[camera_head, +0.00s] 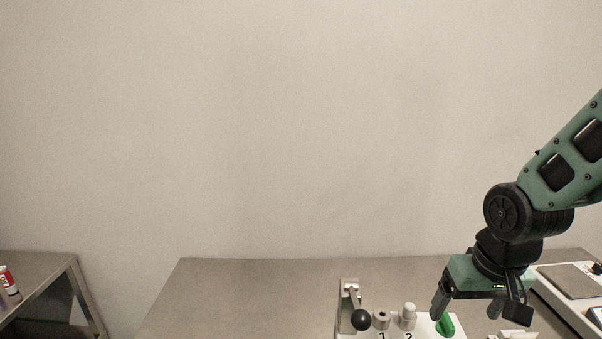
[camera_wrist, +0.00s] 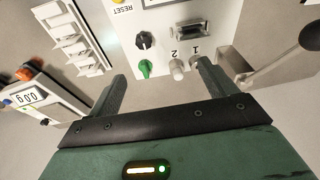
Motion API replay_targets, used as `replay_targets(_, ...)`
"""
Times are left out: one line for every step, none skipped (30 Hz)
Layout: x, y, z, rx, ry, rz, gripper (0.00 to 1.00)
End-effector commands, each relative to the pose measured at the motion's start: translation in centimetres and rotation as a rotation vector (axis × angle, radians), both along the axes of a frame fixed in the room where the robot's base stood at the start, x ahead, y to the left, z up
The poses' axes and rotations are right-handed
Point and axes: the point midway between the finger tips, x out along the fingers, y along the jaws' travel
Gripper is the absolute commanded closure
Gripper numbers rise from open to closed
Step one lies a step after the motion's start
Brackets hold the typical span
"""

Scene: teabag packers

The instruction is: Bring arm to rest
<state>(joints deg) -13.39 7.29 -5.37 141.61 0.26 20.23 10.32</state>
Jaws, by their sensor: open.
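My gripper (camera_head: 468,309) is at the lower right in the head view, hanging downward above the table (camera_head: 240,290). In the wrist view its two fingers (camera_wrist: 160,82) are spread apart with nothing held between them. Beyond the fingers is a white control panel (camera_wrist: 195,20) with a green knob (camera_wrist: 145,67), a black knob (camera_wrist: 144,40) and two grey buttons marked 1 and 2. The green knob also shows in the head view (camera_head: 446,325), close beside the gripper. I cannot tell whether a finger touches it.
A lever with a black ball (camera_head: 361,319) stands at the panel's left. A white scale (camera_wrist: 40,100) reading 0.0g and a white slotted rack (camera_wrist: 72,35) are nearby. A side table (camera_head: 35,270) with a red-and-white tube is at far left. The table's left part is clear.

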Motion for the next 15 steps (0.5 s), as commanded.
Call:
replay_targets(-0.3,-0.8,0.3,-0.001,-0.007,-0.002,0.16)
replay_targets(-0.5,-1.1,0.5,-0.002,-0.011,0.002,0.16)
replay_targets(-0.7,-1.6,0.6,-0.003,-0.014,0.007,0.16)
replay_targets(-0.9,-1.9,0.8,-0.005,-0.017,0.01,0.16)
replay_targets(-1.1,-2.2,0.9,-0.006,-0.02,0.013,0.16)
replay_targets(-1.3,-2.6,1.0,-0.008,-0.023,0.015,0.16)
replay_targets(-1.5,-2.9,1.1,-0.01,-0.026,0.02,0.16)
replay_targets(-1.6,-3.1,1.3,-0.011,-0.029,0.021,0.16)
replay_targets(-1.8,-3.4,1.4,-0.014,-0.031,0.025,0.16)
replay_targets(-2.0,-3.7,1.4,-0.016,-0.033,0.027,0.16)
replay_targets(-2.1,-3.9,1.5,-0.018,-0.035,0.028,0.16)
replay_targets(-2.3,-4.2,1.6,-0.02,-0.039,0.031,0.16)
replay_targets(-2.4,-4.4,1.7,-0.023,-0.041,0.034,0.16)
replay_targets(-2.6,-4.5,1.8,-0.024,-0.042,0.035,0.16)
replay_targets(-2.8,-4.7,1.9,-0.026,-0.044,0.04,0.16)
